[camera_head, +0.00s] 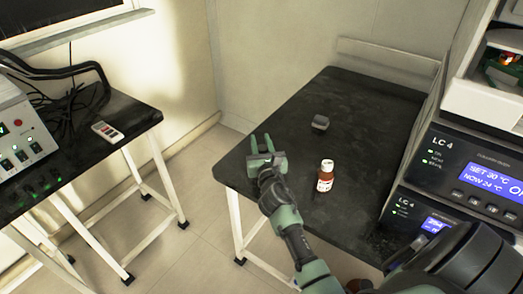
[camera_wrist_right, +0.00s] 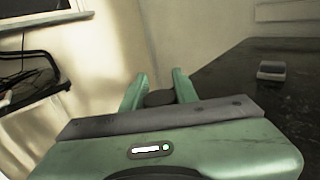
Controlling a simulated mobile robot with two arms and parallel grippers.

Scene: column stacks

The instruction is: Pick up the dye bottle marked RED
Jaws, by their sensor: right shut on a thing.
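A small bottle (camera_head: 326,177) with a reddish-brown body, a white cap and a pale label stands upright on the black table; its label is too small to read. My right gripper (camera_head: 262,150) is over the table's left edge, to the left of the bottle and apart from it. In the right wrist view my right gripper (camera_wrist_right: 155,92) is shut on a dark, rounded thing (camera_wrist_right: 160,98), mostly hidden behind the gripper body, so I cannot tell what it is. The bottle is not visible in the wrist view. My left gripper is not in view.
A small grey block (camera_head: 320,122) lies on the black table (camera_head: 365,115) behind the bottle; it also shows in the wrist view (camera_wrist_right: 271,70). LC 4 units (camera_head: 465,175) stand at the right. Another table (camera_head: 130,115) at left holds a device, cables and a colored card (camera_head: 106,131).

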